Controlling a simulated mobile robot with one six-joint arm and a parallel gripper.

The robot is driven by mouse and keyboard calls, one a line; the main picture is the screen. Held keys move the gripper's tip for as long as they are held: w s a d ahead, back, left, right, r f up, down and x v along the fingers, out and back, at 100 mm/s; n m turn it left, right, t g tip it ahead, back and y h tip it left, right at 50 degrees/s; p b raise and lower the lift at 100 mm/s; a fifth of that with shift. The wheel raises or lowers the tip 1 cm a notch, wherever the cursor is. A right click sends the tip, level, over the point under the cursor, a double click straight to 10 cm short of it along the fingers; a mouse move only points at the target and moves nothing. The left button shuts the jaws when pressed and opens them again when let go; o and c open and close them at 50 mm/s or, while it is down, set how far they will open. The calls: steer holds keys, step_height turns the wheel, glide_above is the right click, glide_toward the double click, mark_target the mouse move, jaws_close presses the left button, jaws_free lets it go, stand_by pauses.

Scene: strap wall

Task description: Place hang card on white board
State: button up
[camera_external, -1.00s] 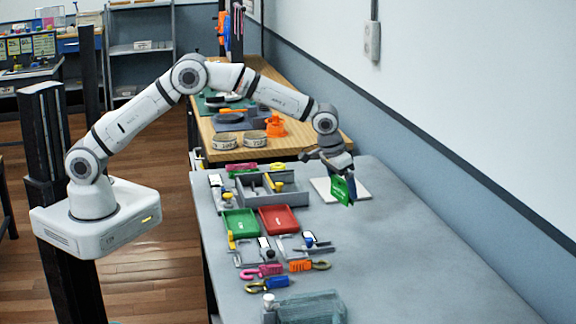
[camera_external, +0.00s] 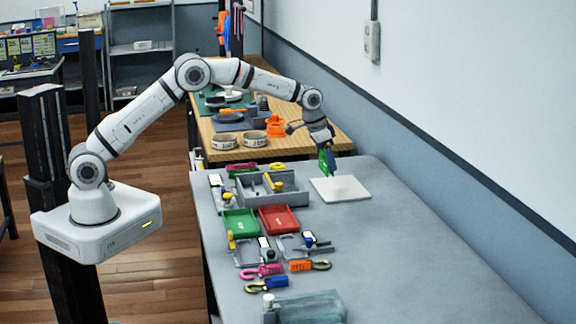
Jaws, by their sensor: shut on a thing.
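The white board (camera_external: 341,189) lies flat on the grey table, right of the grey divided tray. My gripper (camera_external: 325,150) is shut on a green hang card (camera_external: 327,163). The card hangs below the fingers, tilted and seen nearly edge-on, over the back edge of the white board. Its lower end seems to be just above the board; I cannot tell if it touches.
A grey divided tray (camera_external: 245,187), a green tray (camera_external: 240,223) and a red tray (camera_external: 280,220) stand left of the board. Several coloured hooks, such as an orange one (camera_external: 302,266), lie nearer. The table's right side (camera_external: 420,260) is clear.

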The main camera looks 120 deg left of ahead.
mark_target(324, 171)
steer(key=shift+f+p, duration=0.6)
steer(key=shift+f, duration=2.95)
steer(key=shift+f, duration=0.2)
steer(key=o, duration=0.7)
steer(key=shift+r, duration=0.1)
